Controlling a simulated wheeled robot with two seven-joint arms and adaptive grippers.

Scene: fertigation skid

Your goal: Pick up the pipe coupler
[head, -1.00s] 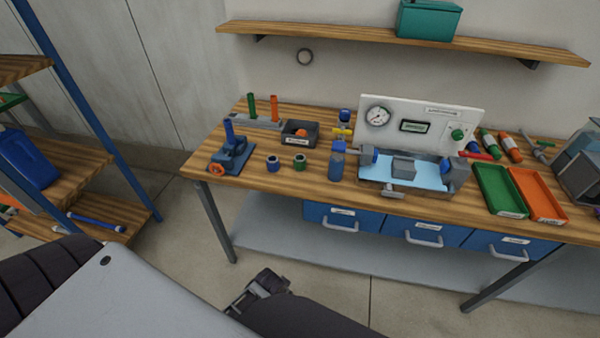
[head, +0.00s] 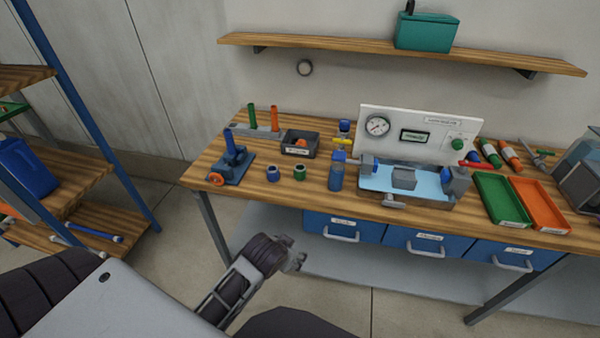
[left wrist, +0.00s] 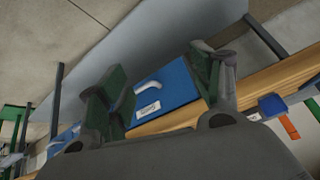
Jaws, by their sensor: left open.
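On the front left of the bench stand a short blue collar-like piece (head: 273,173) and a similar green piece (head: 299,172), side by side and upright. Either may be the pipe coupler; I cannot tell which. My left gripper (head: 298,262) is in front of the bench, below its top and apart from both pieces. In the left wrist view the left gripper (left wrist: 158,90) is open and empty, its fingers framing a blue drawer front (left wrist: 165,95) beyond. My right gripper is not in view.
A blue stand with an orange wheel (head: 232,165), a dark bin (head: 300,151) and a blue bottle (head: 336,178) surround the pieces. A test panel (head: 415,150), green tray (head: 500,215) and orange tray (head: 555,222) are to the right. The bench's front edge lies above my gripper.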

